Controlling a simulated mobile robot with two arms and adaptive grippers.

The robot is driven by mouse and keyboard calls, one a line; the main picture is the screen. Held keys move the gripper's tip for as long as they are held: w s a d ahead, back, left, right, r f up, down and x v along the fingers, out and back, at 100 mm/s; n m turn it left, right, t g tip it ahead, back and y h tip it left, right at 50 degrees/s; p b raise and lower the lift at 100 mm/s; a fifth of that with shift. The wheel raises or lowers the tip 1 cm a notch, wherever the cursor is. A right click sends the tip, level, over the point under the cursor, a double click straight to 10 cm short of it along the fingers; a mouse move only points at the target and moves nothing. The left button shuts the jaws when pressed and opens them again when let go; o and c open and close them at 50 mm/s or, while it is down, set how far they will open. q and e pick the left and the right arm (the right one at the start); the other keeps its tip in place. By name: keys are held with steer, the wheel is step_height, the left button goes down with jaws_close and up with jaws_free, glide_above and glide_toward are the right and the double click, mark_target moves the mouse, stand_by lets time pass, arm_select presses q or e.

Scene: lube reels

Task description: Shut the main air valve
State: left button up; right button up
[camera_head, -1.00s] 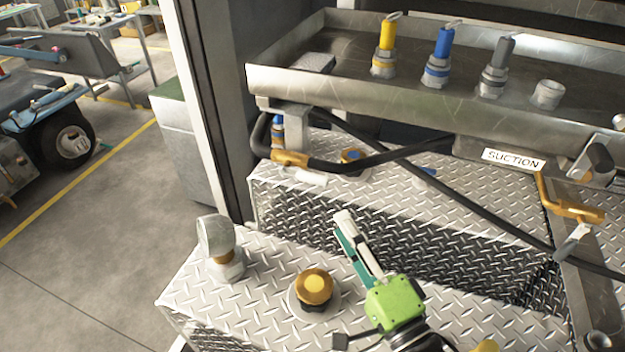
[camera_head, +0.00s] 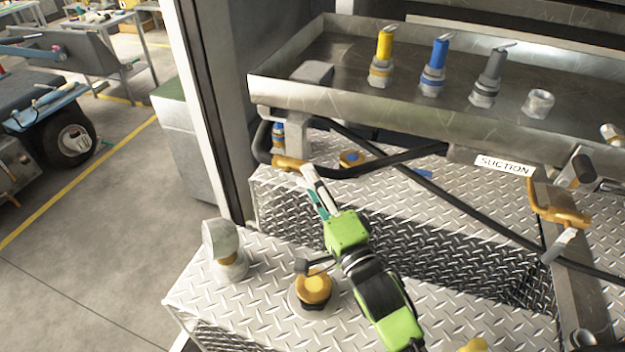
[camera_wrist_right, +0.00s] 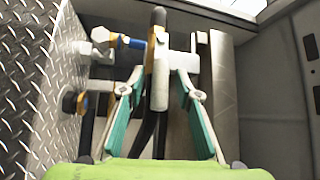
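A brass-yellow valve (camera_head: 289,162) sits on a black hose under the left end of the metal tray. It also shows in the right wrist view (camera_wrist_right: 150,52), where its pale lever (camera_wrist_right: 160,78) points toward the gripper. My right gripper (camera_head: 310,180), green with white and teal fingers, is right at this valve. In the wrist view its two fingers (camera_wrist_right: 158,76) are spread, with the lever between them and gaps on both sides. A second yellow valve (camera_head: 556,215) with a pale lever hangs at right, below the SUCTION label (camera_head: 504,166). No label names the main air valve. My left gripper is out of view.
The metal tray (camera_head: 380,117) overhangs the valve and holds yellow, blue and grey fittings. Black hoses (camera_head: 410,181) cross below it. A yellow-capped fitting (camera_head: 313,288) and a metal filler neck (camera_head: 224,250) stand on the tread-plate. A grey post (camera_head: 212,110) rises at left.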

steer(key=shift+c, duration=0.5)
jaws_close()
steer(key=f+m+t+b, duration=0.1)
steer(key=m+b, duration=0.1)
steer(key=b, duration=0.2)
steer(key=f+m+t+b, duration=0.1)
steer(key=m+t+b, duration=0.1)
steer(key=b, duration=0.2)
steer(key=f+m+t+h+b, duration=0.1)
steer(key=b, duration=0.2)
steer(key=shift+w+a+m+b, duration=0.15)
steer(key=shift+a+m+b, duration=0.25)
steer(key=shift+o, duration=0.5)
jaws_free()
steer(key=shift+f, duration=0.1)
